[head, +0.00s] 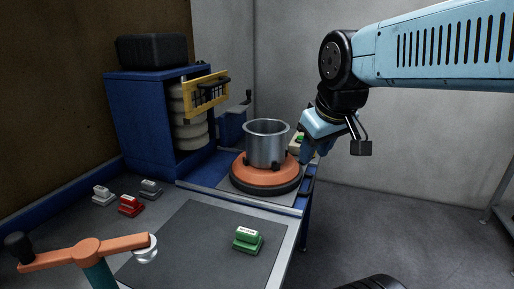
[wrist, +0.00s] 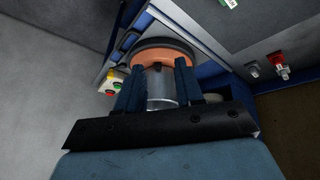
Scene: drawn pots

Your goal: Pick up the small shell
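An open-topped grey metal shell (head: 267,145), shaped like a pot, stands upright on an orange round base (head: 262,178) with a dark rim. My gripper (head: 306,154) is to the right of the shell, apart from it in the head view, and its fingers are partly hard to make out there. In the wrist view my gripper (wrist: 157,82) shows two dark blue fingers spread apart. The metal shell (wrist: 161,90) appears beyond and between them, below the orange base (wrist: 163,57) in this inverted view. I see no contact and nothing held.
A blue cabinet (head: 140,125) with a yellow hinged part (head: 207,91) stands behind left. Red (head: 130,206), grey and green (head: 248,240) stamp-like blocks sit on the bench. An orange lever (head: 85,252) is at front left. A box with coloured buttons (wrist: 112,82) sits close to my gripper.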

